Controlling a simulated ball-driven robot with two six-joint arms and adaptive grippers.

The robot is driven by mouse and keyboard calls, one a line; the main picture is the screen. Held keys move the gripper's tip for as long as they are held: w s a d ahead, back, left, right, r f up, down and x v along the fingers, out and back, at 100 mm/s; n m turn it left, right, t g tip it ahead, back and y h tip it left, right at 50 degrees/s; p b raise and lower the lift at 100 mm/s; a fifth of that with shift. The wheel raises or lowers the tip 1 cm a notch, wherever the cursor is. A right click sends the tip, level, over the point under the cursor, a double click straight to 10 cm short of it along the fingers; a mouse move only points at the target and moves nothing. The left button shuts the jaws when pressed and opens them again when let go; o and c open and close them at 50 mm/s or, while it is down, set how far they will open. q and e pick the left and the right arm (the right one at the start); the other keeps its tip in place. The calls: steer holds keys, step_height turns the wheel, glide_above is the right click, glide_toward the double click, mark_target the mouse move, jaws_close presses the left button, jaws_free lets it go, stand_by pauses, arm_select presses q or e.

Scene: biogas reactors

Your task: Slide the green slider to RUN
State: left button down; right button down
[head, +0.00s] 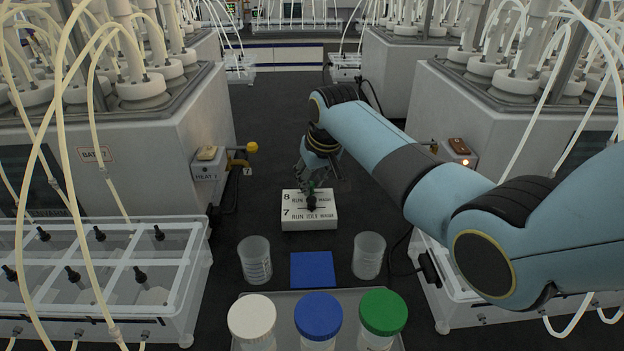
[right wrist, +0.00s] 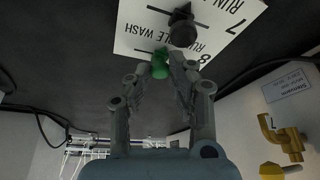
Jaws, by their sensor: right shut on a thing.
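A white box (head: 291,223) stands on the dark floor in the middle of the head view, with rows marked 8 and 7 and the words RUN, IDLE and WASH. The green slider (right wrist: 160,66) is in row 8, the far row, near the middle of its slot; its exact mark is hard to read. My right gripper (head: 311,186) reaches down over the box, its fingers (right wrist: 164,72) shut on the green slider. A black slider (right wrist: 183,28) sits in row 7, near IDLE, just beyond the fingertips in the wrist view. My left gripper is not in view.
Two clear cups (head: 255,262) (head: 369,256) and a blue square (head: 312,270) lie in front of the box. Jars with white, blue and green lids (head: 383,312) stand nearer. Reactors with valves and switches (head: 207,166) flank both sides.

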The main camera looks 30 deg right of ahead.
steer(key=shift+a, duration=0.1)
steer(key=shift+w+a, duration=0.35)
steer(key=shift+a, duration=0.4)
steer(key=shift+w+a, duration=0.35)
steer(key=shift+a, duration=0.35)
steer(key=c, duration=1.5)
jaws_free()
steer(key=o, duration=0.3)
steer(key=shift+w+a, duration=0.1)
steer(key=shift+a, duration=0.05)
steer(key=v, duration=1.2)
